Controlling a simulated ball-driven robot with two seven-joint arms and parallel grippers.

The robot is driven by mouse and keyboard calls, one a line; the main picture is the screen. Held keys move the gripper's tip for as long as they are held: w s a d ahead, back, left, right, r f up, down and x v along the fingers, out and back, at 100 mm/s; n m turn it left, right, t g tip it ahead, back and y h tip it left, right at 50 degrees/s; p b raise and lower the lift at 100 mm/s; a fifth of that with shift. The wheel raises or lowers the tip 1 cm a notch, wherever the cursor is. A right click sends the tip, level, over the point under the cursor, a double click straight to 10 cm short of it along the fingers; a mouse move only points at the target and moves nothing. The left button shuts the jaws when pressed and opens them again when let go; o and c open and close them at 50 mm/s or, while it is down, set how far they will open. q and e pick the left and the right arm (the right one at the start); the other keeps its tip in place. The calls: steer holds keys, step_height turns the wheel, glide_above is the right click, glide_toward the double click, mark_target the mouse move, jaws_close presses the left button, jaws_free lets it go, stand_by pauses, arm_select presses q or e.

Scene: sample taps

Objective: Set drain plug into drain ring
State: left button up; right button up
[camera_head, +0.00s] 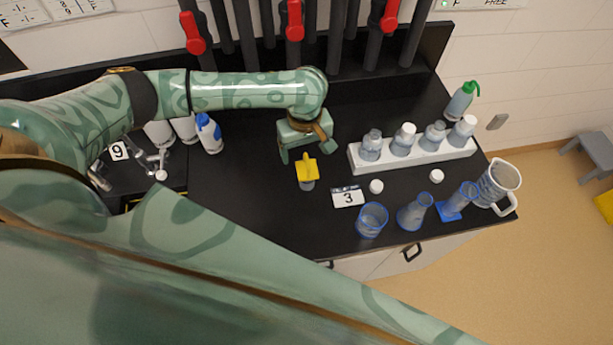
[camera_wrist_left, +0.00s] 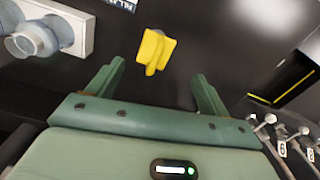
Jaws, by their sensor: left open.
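A yellow piece with a raised grip, which looks like the drain plug (camera_head: 306,168), is on the black bench in front of my left gripper (camera_head: 308,152). A small grey part shows at its lower edge. In the left wrist view the yellow drain plug (camera_wrist_left: 154,50) lies just beyond and between the fingertips of my left gripper (camera_wrist_left: 159,72), which is open and empty. The fingers do not appear to touch it. I cannot make out the drain ring for certain. My right gripper is out of view.
A white rack (camera_head: 412,157) with several bottles stands to the right. A number 3 card (camera_head: 348,197), white caps and blue-tinted glassware (camera_head: 372,219) are near the front edge. Taps (camera_head: 152,163) and bottles are at left. The bench left of the yellow piece is clear.

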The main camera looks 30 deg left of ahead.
mark_target(306, 161)
arm_select(q)
steer(key=f, duration=0.3)
steer(key=f+b, duration=0.1)
steer(key=f, duration=0.1)
steer(key=shift+w, duration=0.35)
steer(key=shift+f, duration=0.25)
step_height(306, 161, down, 5)
steer(key=shift+w+b, duration=0.15)
steer(key=shift+b, duration=0.85)
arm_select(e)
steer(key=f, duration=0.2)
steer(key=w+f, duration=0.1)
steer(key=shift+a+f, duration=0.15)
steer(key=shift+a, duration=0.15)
arm_select(q)
steer(key=shift+r, duration=0.1)
steer(key=c, duration=1.3)
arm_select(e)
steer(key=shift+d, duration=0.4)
